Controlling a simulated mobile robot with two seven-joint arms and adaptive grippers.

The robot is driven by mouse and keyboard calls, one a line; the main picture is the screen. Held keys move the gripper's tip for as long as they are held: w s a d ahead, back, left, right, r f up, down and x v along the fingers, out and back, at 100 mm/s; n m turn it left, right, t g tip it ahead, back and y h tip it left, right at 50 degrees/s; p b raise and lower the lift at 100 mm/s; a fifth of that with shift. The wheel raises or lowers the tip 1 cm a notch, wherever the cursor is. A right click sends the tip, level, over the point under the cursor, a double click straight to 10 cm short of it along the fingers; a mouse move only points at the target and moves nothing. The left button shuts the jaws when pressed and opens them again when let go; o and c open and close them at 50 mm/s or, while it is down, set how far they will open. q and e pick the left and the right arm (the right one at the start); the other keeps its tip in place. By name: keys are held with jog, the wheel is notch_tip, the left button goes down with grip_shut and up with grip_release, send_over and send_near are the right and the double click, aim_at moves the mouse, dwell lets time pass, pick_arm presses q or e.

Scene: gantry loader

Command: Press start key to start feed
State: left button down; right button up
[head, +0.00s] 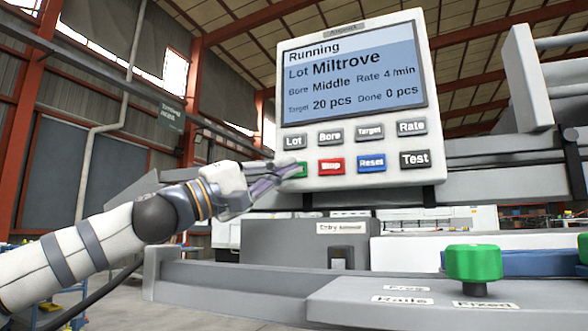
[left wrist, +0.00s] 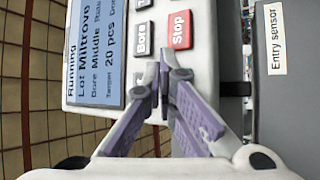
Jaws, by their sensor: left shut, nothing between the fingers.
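The control panel (head: 420,178) is upright, with a lit screen (head: 350,80) reading Running, Lot Miltrove, Bore Middle, Rate 4/min, Target 20 pcs, Done 0 pcs. The green key (head: 301,170) at the lower left of its keys is mostly covered by my left gripper (head: 297,168), so its label cannot be read. The red Stop key (head: 331,166) is just right of it. In the left wrist view, the shut, empty fingertips (left wrist: 164,72) are at the panel face beside the Stop key (left wrist: 180,30) and hide the green key. Whether they touch it cannot be told. My right gripper is out of view.
Lot (head: 294,142), Bore (head: 330,136), Target (head: 369,131), Rate (head: 411,127), Reset (head: 371,163) and Test (head: 415,158) keys surround the Stop key. Below are a grey rail (head: 230,285), a green knob (head: 473,264) and an Entry sensor label (head: 342,228).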

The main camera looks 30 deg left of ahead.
pick_arm(q)
jog(key=shift+s+d+p, duration=0.1)
jog(key=shift+s+p, duration=0.4)
jog(key=shift+s, duration=1.35)
